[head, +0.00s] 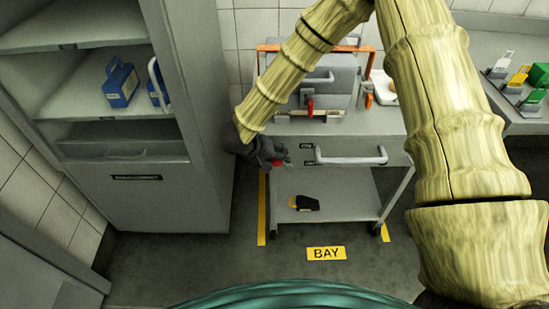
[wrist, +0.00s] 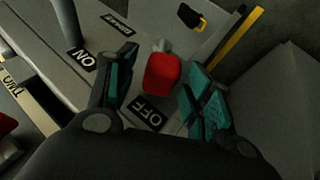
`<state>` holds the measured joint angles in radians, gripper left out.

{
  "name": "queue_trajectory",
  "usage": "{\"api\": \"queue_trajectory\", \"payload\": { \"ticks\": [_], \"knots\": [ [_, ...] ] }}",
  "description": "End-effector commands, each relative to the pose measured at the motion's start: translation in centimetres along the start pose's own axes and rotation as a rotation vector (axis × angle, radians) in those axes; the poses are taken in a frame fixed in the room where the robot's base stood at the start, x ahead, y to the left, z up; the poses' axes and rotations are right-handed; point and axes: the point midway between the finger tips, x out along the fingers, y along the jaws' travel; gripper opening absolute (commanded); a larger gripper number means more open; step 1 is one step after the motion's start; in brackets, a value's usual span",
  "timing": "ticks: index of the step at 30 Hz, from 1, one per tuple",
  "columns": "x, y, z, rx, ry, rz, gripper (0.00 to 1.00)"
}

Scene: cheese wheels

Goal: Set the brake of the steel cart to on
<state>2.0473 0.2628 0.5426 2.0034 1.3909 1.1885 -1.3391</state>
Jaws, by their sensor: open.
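The steel cart (head: 385,122) stands in the middle of the head view, with a white front handle (head: 350,158). Its brake lever has a red grip (wrist: 162,74) and a grey pivot end; the red also shows in the head view (head: 279,162). The grip lies beside the OFF label (wrist: 151,113); the ON label (wrist: 83,58) is farther left in the wrist view. My gripper (wrist: 158,92) is open, with one finger on each side of the red grip. Whether either finger touches it, I cannot tell. In the head view my gripper (head: 266,152) is at the cart's left front corner.
A tall grey cabinet (head: 150,205) stands close to the left of my gripper. A black and yellow object (head: 305,203) lies on the cart's lower shelf. Yellow floor strips and a BAY sign (head: 326,254) mark the floor. A counter (head: 483,100) is at right.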

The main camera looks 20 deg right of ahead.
Motion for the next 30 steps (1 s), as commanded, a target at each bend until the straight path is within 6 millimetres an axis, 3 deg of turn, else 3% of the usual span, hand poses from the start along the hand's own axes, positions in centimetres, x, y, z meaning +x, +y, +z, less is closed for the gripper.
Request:
{"api": "queue_trajectory", "payload": {
  "ticks": [9, 18, 30],
  "knots": [
    [0.2, 0.0, 0.0, 0.000, 0.000, 0.000, 0.52],
    [0.2, 0.0, 0.0, 0.000, 0.000, 0.000, 0.00],
    [0.4, 1.3, 0.1, 0.024, -0.007, -0.026, 0.00]
  ]
}}
